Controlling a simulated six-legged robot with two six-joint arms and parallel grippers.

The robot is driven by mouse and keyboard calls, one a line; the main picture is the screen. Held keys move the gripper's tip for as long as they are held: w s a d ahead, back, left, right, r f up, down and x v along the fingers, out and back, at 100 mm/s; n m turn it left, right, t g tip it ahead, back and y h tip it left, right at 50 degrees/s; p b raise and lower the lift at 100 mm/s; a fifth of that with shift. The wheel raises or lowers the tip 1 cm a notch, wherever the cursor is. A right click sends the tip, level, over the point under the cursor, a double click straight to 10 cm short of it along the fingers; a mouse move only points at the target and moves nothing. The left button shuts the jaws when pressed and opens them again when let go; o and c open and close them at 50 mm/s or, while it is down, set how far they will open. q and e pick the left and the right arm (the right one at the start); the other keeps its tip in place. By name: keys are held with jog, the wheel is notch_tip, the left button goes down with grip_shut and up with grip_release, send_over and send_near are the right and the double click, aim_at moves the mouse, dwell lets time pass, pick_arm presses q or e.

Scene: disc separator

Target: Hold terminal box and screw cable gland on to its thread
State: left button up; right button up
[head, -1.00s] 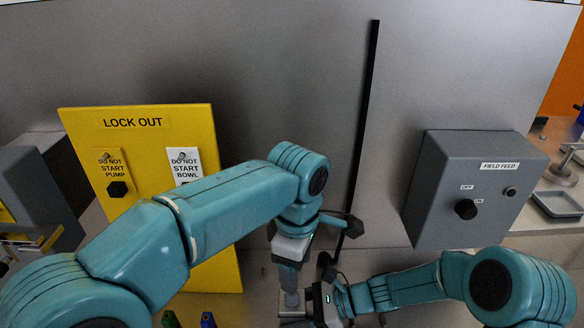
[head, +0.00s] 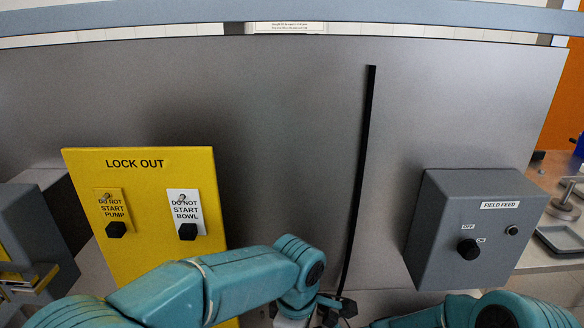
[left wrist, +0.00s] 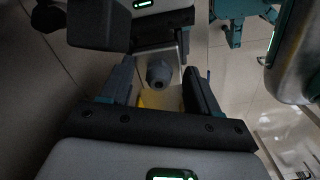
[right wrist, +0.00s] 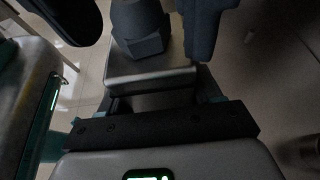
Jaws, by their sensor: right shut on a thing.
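The terminal box (right wrist: 150,76), a small metallic block, is between the fingers of my right gripper (right wrist: 158,90), which is shut on it. A dark grey cable gland (right wrist: 140,28) with a hex lower part stands upright on top of the box. In the left wrist view the gland (left wrist: 159,74) sits between the spread fingers of my left gripper (left wrist: 158,80), with gaps on both sides. My left gripper is open. How far the gland is threaded cannot be seen. In the head view the box and gland are below the picture edge.
A yellow lock-out board (head: 145,250) stands at the left. A grey field feed box (head: 465,230) is on the right of the grey panel (head: 290,140). A bench with a tray (head: 565,240) is at the far right.

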pick_arm(q)
grip_shut()
jog(key=m, duration=0.3)
jog(key=shift+s, duration=0.1)
jog(key=shift+a+m, duration=0.1)
jog(key=shift+m, duration=0.2)
jog(key=shift+a+m, duration=0.1)
jog(key=shift+m, duration=1)
jog(key=shift+f+m, duration=0.1)
jog(key=shift+m, duration=0.3)
jog(key=shift+s+a+m, duration=0.1)
jog(key=shift+m, duration=0.8)
jog(key=shift+s+m, duration=0.1)
jog(key=shift+m, duration=0.6)
